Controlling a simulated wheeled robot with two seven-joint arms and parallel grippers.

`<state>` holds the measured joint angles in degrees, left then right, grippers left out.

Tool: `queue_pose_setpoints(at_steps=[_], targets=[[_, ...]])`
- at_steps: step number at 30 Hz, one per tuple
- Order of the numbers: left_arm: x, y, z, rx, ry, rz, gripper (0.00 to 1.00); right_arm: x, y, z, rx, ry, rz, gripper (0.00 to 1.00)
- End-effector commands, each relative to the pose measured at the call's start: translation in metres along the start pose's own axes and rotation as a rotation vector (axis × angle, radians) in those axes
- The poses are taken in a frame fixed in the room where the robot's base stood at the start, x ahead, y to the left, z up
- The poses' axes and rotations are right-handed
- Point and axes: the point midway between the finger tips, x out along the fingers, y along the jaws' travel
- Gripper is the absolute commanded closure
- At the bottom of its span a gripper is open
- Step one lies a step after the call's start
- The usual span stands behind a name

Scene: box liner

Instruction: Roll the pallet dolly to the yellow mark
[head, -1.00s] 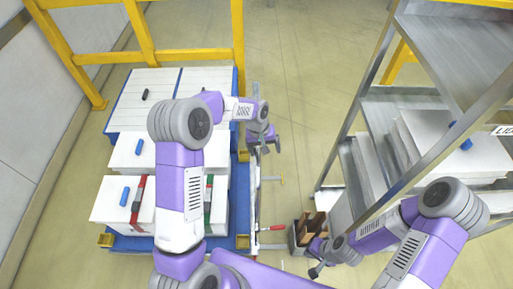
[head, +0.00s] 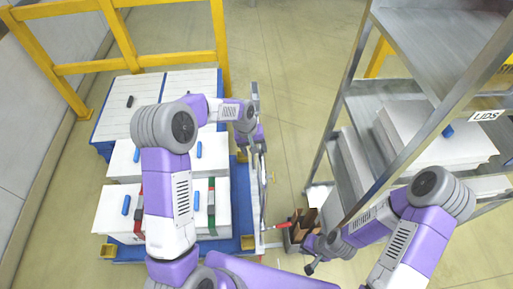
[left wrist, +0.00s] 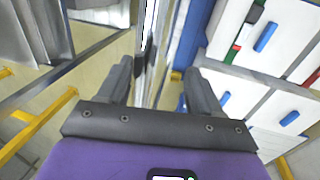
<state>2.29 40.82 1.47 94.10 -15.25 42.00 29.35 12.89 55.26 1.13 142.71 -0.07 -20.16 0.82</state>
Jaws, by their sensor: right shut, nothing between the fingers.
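The pallet dolly has a blue deck (head: 165,252) and carries white boxes (head: 105,215) with blue handles, plus white slatted panels (head: 175,88) at its far end. A thin metal rail (head: 254,175) runs along its right side. My left gripper (head: 256,135) is at this rail. In the left wrist view my left gripper (left wrist: 160,85) has its fingers apart, with the rail seen between or beyond them; contact cannot be told. My right gripper (head: 310,267) is shut and empty beside the shelf's foot. I cannot make out a yellow floor mark.
A yellow railing (head: 140,62) stands behind and left of the dolly. A metal shelf (head: 345,110) with white lids (head: 415,150) stands on the right. A small open bin (head: 300,235) sits at its foot.

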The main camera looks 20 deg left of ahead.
Motion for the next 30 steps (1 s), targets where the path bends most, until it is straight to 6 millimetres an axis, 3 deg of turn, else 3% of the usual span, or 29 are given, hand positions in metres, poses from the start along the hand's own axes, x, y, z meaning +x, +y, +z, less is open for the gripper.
queue_pose_setpoints(at_steps=[1,18,30], targets=[[0.001,-0.008,-0.003,-0.009,0.003,-0.012,0.48,0.0,0.0,0.0,0.0,0.0,0.0,1.0],[-0.001,-0.003,-0.001,-0.004,0.002,-0.006,0.48,0.0,0.0,0.0,0.0,0.0,0.0,1.0],[-0.059,-0.003,-0.002,-0.005,0.004,-0.006,0.48,-0.002,-0.001,0.0,0.0,0.0,0.0,1.0]])
